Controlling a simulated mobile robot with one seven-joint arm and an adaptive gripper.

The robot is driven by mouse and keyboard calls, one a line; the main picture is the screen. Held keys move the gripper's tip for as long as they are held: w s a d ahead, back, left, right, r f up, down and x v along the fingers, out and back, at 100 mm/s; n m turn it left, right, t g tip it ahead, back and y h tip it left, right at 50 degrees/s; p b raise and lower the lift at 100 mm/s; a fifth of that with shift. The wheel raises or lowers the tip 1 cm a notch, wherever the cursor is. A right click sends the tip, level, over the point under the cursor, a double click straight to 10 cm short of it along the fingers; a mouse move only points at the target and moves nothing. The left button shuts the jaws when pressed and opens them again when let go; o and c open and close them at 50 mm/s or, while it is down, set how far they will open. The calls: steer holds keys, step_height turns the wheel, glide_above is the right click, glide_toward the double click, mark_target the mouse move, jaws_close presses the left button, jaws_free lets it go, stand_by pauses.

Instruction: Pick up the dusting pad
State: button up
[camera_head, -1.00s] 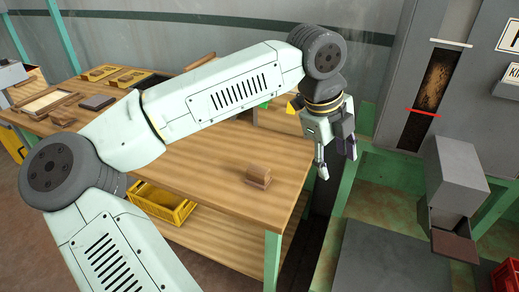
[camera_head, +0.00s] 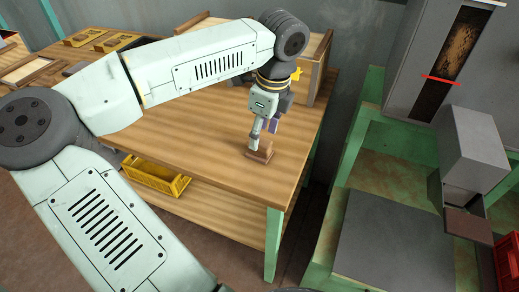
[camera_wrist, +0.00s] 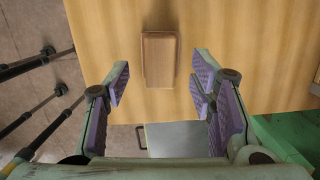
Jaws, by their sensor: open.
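The dusting pad looks like a small brown wooden block (camera_head: 264,156) on the wooden table (camera_head: 200,150), near its right front part. It also shows in the wrist view (camera_wrist: 160,60) at top centre. My gripper (camera_head: 262,139) is open, just over or beside the block in the head view. In the wrist view my gripper (camera_wrist: 161,82) has its purple-padded fingers apart, with the block ahead of and between the line of the two fingertips. Nothing is held. Contact with the block cannot be told.
A yellow crate (camera_head: 155,179) stands on the lower shelf. A wooden box (camera_head: 318,62) stands at the table's back right. Yellow trays (camera_head: 115,41) lie at the far left. A grey machine (camera_head: 465,150) is at the right. The table around the block is clear.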

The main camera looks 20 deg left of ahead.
mark_target(259, 148)
steer(key=f, duration=0.4)
steer(key=shift+a+f+b, duration=0.1)
steer(key=shift+a+b, duration=0.2)
steer(key=shift+b, duration=0.1)
jaws_close()
